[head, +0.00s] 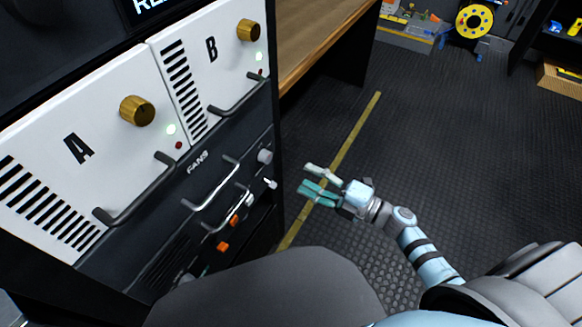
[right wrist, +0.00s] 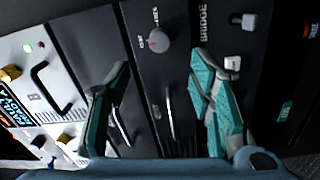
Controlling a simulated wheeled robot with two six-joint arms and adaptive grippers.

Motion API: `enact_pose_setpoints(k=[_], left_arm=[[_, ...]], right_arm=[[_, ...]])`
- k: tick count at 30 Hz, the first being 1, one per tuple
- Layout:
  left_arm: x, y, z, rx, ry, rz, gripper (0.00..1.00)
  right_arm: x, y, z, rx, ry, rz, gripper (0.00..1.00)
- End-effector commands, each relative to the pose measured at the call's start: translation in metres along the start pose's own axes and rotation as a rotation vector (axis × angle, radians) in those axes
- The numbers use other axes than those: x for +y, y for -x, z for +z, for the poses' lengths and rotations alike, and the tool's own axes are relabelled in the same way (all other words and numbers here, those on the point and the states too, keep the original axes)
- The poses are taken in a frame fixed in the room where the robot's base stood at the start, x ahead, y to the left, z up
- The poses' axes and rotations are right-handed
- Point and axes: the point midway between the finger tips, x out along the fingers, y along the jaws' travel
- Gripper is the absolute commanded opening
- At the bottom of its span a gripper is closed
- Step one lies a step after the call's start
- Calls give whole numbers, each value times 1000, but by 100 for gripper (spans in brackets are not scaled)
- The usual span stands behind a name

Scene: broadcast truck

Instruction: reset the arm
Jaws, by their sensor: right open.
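My right arm reaches in from the lower right of the head view. Its right gripper (head: 306,178) is open, with nothing between its teal fingers, above the floor just right of the equipment rack. In the right wrist view the open fingers (right wrist: 160,64) stand apart in front of the rack's dark panel, with a grey knob (right wrist: 159,39) seen between and beyond their tips. I cannot tell whether the fingers touch anything there. My left gripper is not in the head view.
The rack holds white units A (head: 78,150) and B (head: 212,50) with gold knobs and dark handles. Below is a dark FANS panel (head: 198,162) with handles and orange switches. A wooden bench (head: 320,35) stands behind. Dark floor (head: 460,130) to the right is clear.

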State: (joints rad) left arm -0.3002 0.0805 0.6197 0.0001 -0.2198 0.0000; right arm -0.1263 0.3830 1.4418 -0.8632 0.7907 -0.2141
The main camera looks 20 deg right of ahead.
Motion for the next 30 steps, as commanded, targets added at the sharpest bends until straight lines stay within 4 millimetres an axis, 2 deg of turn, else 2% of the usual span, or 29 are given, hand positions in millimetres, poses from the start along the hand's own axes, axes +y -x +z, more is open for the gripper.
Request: enact_pose_setpoints(k=[4,17,19,21,23,24,26,27,29,30], left_arm=[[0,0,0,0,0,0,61],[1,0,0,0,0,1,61],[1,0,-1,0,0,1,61],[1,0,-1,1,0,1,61],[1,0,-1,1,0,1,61],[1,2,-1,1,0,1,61],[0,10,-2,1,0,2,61],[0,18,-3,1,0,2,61],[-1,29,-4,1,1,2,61],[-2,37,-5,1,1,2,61]], right_arm=[[0,10,0,0,1,0,49],[0,10,0,0,-1,1,49],[-1,10,6,-29,-18,-3,49],[-6,14,28,-123,-81,-5,49],[-22,26,58,-259,-184,-16,49],[-42,41,80,-381,-285,-29,49],[-82,74,107,-592,-467,-61,49],[-114,103,115,-739,-596,-92,49],[-163,149,112,-950,-779,-145,49],[-194,180,99,-1079,-892,-185,49]])
